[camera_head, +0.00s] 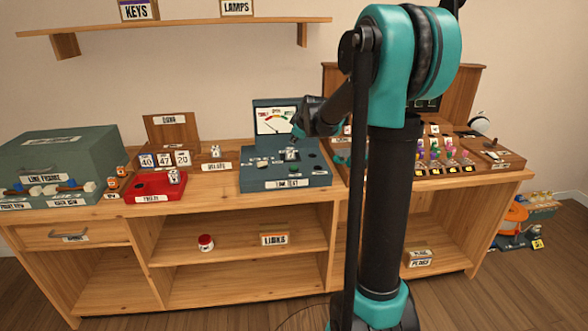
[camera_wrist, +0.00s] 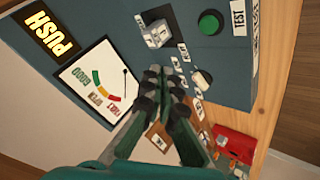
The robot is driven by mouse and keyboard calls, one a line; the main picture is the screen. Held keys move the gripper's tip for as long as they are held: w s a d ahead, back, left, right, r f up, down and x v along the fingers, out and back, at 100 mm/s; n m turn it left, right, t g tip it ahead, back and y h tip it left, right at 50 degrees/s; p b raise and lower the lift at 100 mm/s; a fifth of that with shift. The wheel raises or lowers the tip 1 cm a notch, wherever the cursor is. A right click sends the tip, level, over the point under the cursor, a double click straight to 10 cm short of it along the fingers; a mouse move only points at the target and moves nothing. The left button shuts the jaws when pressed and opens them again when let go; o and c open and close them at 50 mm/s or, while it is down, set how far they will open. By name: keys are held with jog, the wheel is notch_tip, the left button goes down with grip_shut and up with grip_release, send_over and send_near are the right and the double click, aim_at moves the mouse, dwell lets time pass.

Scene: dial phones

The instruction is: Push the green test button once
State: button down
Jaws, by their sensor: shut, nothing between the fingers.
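The green test button (camera_wrist: 210,22) is a round dome on the blue-grey test box (camera_wrist: 215,65), beside a TEST label (camera_wrist: 238,17). In the head view my gripper (camera_head: 297,131) is in front of the meter panel. Whether the tips touch anything cannot be told.
A grey cube block (camera_wrist: 157,35) and a pale toggle knob (camera_wrist: 202,79) sit on the box near the button. A red tray (camera_head: 153,190) and a green-grey case (camera_head: 80,155) stand to the left.

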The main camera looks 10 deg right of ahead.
aim_at(294, 168)
jog(key=shift+f, duration=4.35)
jog(key=shift+f, duration=0.1)
jog(key=shift+f, duration=0.3)
jog(key=shift+f, duration=0.5)
jog(key=shift+r, duration=0.95)
jog(key=shift+r, duration=0.1)
jog(key=shift+r, duration=2.4)
